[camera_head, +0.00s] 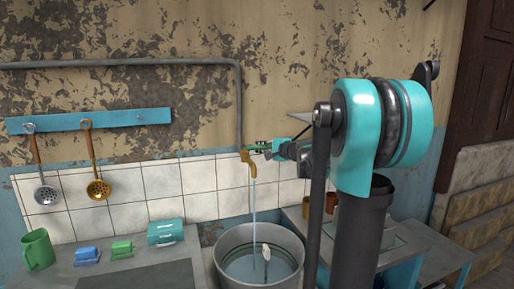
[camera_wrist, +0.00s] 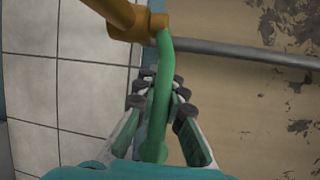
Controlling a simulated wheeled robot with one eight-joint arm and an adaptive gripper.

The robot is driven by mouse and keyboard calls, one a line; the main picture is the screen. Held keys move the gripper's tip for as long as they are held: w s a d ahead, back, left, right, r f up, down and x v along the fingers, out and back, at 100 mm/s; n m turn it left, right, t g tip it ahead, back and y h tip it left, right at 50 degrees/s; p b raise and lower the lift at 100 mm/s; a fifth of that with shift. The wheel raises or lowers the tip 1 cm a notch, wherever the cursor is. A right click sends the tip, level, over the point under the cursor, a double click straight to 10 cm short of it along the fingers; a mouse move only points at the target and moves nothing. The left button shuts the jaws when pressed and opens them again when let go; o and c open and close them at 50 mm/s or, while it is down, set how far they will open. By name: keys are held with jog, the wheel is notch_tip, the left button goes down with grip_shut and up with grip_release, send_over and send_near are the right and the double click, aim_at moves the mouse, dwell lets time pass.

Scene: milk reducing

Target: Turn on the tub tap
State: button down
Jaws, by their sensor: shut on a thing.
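The tub tap (camera_head: 252,172) is a brass spout at the end of a grey wall pipe. A thin stream of water runs from it into the round grey tub (camera_head: 226,249) below, which holds water and a pale upright object. The tap's green handle (camera_wrist: 162,60) shows in the wrist view, joined to the brass body (camera_wrist: 127,18). My gripper (camera_wrist: 160,90) has its fingers on both sides of the green handle and is shut on it. In the head view my gripper (camera_head: 268,147) is at the tap's right side, and its fingertips are small there.
A green mug (camera_head: 37,250), a blue sponge (camera_head: 87,255), a green sponge (camera_head: 122,249) and a teal container (camera_head: 166,232) stand on the left counter. The grey pipe (camera_head: 239,105) runs down the wall to the tap.

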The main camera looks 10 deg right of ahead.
jog(key=shift+s+d+m+t+h, duration=0.1)
jog(key=shift+s+m+t+h, duration=0.3)
jog(key=shift+m+h, duration=0.35)
jog(key=shift+s+a+m+t+h, duration=0.1)
jog(key=shift+s+m+t+h, duration=0.25)
jog(key=shift+m+h, duration=0.45)
jog(key=shift+s+d+m+t+h, duration=0.1)
jog(key=shift+s+m+t+h, duration=0.3)
jog(key=shift+h, duration=0.65)
jog(key=shift+m+h, duration=0.25)
jog(key=shift+h, duration=0.05)
jog(key=c, duration=1.6)
grip_release()
jog(key=shift+o, duration=0.2)
jog(key=v, duration=1.2)
jog(key=shift+f, duration=0.1)
